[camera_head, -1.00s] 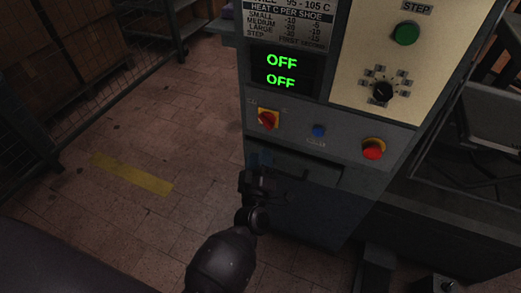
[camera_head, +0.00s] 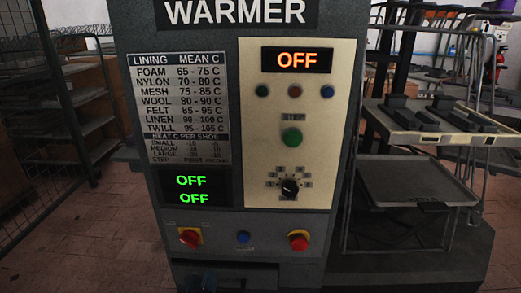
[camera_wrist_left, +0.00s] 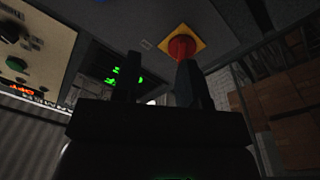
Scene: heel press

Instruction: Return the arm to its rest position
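The warmer machine (camera_head: 135,90) stands upright in front of me in the head view. Its orange display (camera_head: 297,60) and its green display (camera_head: 192,189) all read OFF. A red rotary switch (camera_head: 190,237) on a yellow plate is at the lower left of the panel. My left gripper (camera_head: 203,282) only just shows at the bottom edge, below that switch and apart from it. In the left wrist view the gripper (camera_wrist_left: 160,82) has its two dark fingers apart with nothing between them, and the red switch (camera_wrist_left: 181,47) lies beyond the fingertips. My right gripper is out of view.
A blue button (camera_head: 243,237) and a red button (camera_head: 299,240) sit beside the switch. A dial (camera_head: 289,188) is above. A side table (camera_head: 410,137) with dark blocks stands right, above a grey tray (camera_head: 425,182). Shelving (camera_head: 75,105) stands left, with open floor before it.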

